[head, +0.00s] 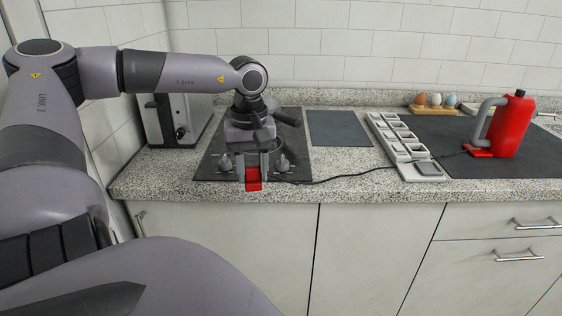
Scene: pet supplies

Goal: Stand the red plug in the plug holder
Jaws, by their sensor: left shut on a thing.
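My left gripper (253,167) is shut on a small red block-like piece, which looks like the red plug (254,184). It hangs between the fingertips near the counter's front edge, over the front of a dark mat. The fingers hide its upper part, and I cannot tell whether it touches anything below. A pale strip with several square compartments (425,169) lies right of the middle of the counter; it may be the plug holder, but I cannot tell for certain. My right gripper is not in view.
The dark mat (209,169) lies under my gripper, with a grey-blue mat (338,128) beside it. A black cable (345,177) crosses the counter. A red canister (512,128) with a grey handle stands at right. A metal appliance (172,118) stands at left; a wooden egg stand (434,110) is behind.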

